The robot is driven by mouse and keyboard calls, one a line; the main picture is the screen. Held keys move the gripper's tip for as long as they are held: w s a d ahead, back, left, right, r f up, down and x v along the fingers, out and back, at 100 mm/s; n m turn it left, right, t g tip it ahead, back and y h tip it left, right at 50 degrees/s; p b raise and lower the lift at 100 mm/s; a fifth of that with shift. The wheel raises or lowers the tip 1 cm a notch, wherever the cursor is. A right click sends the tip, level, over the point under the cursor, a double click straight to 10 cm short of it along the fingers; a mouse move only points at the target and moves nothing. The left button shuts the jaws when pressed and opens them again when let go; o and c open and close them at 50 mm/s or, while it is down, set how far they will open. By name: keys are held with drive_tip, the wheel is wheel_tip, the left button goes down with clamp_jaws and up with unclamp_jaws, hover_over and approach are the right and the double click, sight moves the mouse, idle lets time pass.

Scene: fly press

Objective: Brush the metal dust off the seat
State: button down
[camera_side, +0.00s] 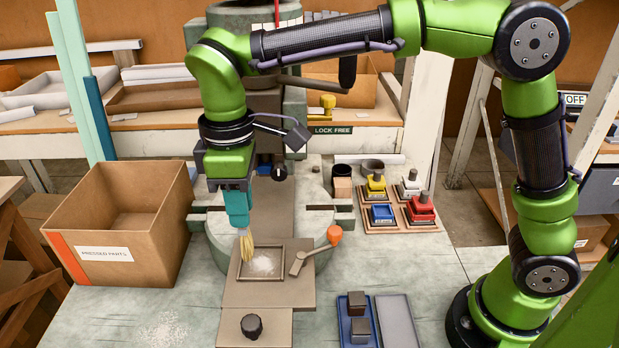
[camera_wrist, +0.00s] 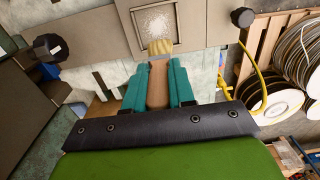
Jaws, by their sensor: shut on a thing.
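My gripper (camera_side: 240,222), with teal fingers, is shut on a brush. In the wrist view the brush's wooden handle (camera_wrist: 158,85) sits between the two fingers (camera_wrist: 158,92). The pale bristles (camera_side: 247,248) point down at the left edge of the seat (camera_side: 277,278), a square framed recess on the press plate. I cannot tell whether they touch it. A patch of whitish metal dust (camera_side: 264,264) lies in the middle of the seat. The dust also shows in the wrist view (camera_wrist: 152,22), just beyond the bristle tips (camera_wrist: 160,47).
A lever with an orange knob (camera_side: 334,234) stands right of the seat. A black knob (camera_side: 252,326) is in front. A cardboard box (camera_side: 110,253) stands left. A blue tray (camera_side: 343,333) with dark blocks is front right. Pale specks (camera_side: 165,330) lie on the table at front left.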

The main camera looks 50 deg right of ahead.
drive_tip(key=shift+s+d+f, duration=0.1)
drive_tip(key=shift+f, duration=0.55)
drive_tip(key=shift+s+d+f, duration=0.1)
drive_tip(key=shift+f, duration=0.5)
drive_tip(key=shift+w+a, duration=0.2)
wheel_tip(320, 180, up, 7)
drive_tip(key=shift+r, duration=0.5)
